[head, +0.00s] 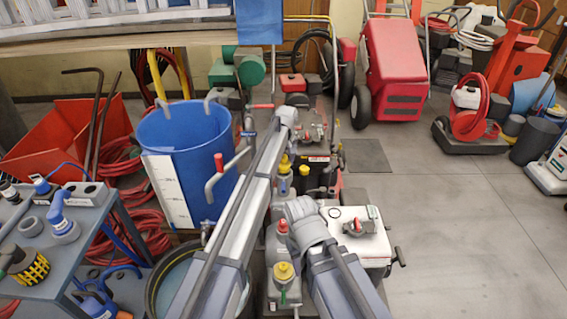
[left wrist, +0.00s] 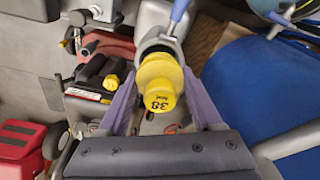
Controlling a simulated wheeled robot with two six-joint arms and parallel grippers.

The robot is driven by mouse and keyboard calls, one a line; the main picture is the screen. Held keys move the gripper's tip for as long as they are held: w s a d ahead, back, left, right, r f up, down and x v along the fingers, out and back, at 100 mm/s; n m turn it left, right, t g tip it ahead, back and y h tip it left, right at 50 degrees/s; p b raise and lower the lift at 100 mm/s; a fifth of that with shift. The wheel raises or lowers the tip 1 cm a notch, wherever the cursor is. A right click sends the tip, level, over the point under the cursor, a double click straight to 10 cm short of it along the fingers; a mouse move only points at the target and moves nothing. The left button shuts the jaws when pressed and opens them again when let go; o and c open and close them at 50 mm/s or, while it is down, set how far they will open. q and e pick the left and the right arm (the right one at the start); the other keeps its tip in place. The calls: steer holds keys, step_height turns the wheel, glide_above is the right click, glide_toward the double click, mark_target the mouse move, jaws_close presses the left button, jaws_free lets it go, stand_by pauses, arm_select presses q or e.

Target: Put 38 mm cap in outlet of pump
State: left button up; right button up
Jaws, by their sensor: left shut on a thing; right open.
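The yellow 38 mm cap (left wrist: 158,102), marked 38, is in the left wrist view, between the purple fingers of my left gripper (left wrist: 162,80). The gripper is shut on it. A grey round mouth of the pump (left wrist: 155,42) lies just beyond the cap; I cannot tell whether the cap touches it. In the head view a yellow cap (head: 284,163) shows just right of my left forearm, and the arm hides much around it. My right gripper (head: 301,209) is lower, left of the white box, open, with its fingers mostly hidden.
A blue bucket (head: 180,130) stands left of my left arm. A black cylinder with yellow top (head: 304,172) and a white box (head: 355,240) stand at right. A grey cart (head: 45,270) with fittings is at far left. The floor (head: 470,240) at right is clear.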

arm_select(q)
steer(key=shift+f+b, duration=0.9)
steer(key=shift+f, duration=0.05)
steer(key=o, duration=1.4)
steer(key=r+p, duration=0.5)
steer(key=s+r+p, duration=0.1)
steer(key=r+p, duration=0.2)
steer(key=shift+d, duration=0.2)
steer(key=shift+f, duration=0.15)
